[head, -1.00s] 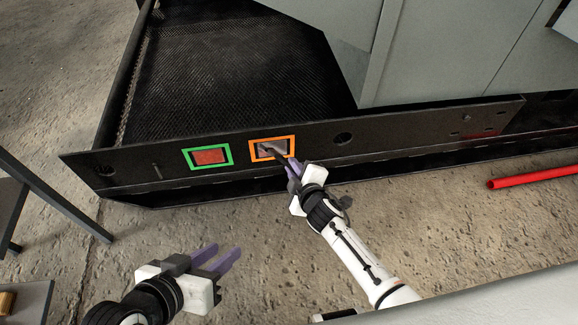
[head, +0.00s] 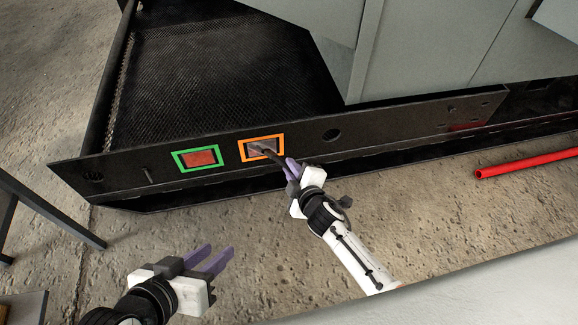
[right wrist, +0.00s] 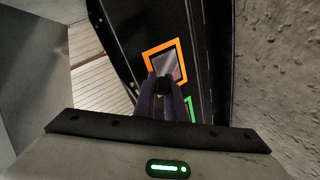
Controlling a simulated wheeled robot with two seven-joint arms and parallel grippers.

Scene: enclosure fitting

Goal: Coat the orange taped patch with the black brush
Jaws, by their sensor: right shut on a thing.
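The orange taped patch (head: 248,157) is a square tape frame on the dark side beam, with a greyish, partly reddish inside. My right gripper (head: 292,170) is shut on the black brush (head: 271,155), whose tip reaches over the inside of the orange frame; whether it touches cannot be told. In the right wrist view the orange patch (right wrist: 149,54) lies straight ahead of the fingers (right wrist: 165,100), and the brush is mostly hidden between them. My left gripper (head: 213,261) is open and empty above the floor, well away from the beam.
A green taped patch (head: 177,161) with a red inside sits left of the orange one. The dark beam (head: 385,121) has a round hole and a small peg. A red pipe (head: 520,164) lies on the concrete floor at right. A grey cabinet (head: 425,45) stands behind.

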